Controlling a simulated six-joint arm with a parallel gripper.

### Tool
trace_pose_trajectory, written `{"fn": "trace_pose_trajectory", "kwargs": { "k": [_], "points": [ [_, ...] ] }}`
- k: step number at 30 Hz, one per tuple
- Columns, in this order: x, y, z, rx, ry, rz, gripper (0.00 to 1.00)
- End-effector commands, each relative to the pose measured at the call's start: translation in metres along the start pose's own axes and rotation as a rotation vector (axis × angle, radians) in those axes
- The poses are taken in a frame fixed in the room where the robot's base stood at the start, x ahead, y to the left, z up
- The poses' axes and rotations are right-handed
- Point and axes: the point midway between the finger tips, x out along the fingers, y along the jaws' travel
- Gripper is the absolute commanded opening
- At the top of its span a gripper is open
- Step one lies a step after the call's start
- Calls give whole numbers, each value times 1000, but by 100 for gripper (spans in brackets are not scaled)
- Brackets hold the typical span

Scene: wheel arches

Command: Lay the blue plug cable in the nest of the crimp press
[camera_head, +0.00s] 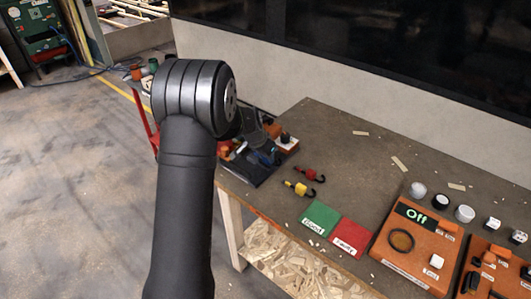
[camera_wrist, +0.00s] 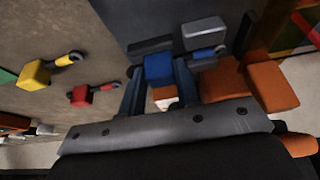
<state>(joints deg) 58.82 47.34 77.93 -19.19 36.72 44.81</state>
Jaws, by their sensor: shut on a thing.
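In the wrist view my gripper (camera_wrist: 158,82) is shut on the blue plug (camera_wrist: 158,67), with one finger on each side of it. The cable's slim blue end (camera_wrist: 204,53) points right, beside a grey block (camera_wrist: 204,28) and above orange parts (camera_wrist: 268,88), which seem to belong to the crimp press. In the head view the blue plug (camera_head: 267,157) shows small over the dark plate of the press (camera_head: 258,175), at the table's left end. My arm hides most of the gripper there. I cannot tell whether the cable touches the nest.
A red plug cable (camera_head: 306,172) and a yellow one (camera_head: 300,188) lie right of the press. Green (camera_head: 320,217) and red (camera_head: 348,236) tiles and an orange box marked "Off" (camera_head: 412,245) stand further right. The table's back middle (camera_head: 350,150) is mostly clear, with wood chips.

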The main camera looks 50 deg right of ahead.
Motion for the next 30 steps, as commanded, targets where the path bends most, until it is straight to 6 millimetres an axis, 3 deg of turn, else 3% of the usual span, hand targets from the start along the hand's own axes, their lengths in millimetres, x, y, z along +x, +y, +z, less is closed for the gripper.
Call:
{"fn": "trace_pose_trajectory", "kwargs": {
  "k": [23,24,27,30],
  "points": [
    [5,0,2,0,0,0,8],
    [5,0,2,0,0,0,34],
    [5,0,2,0,0,0,53],
    [5,0,2,0,0,0,55]
  ]
}}
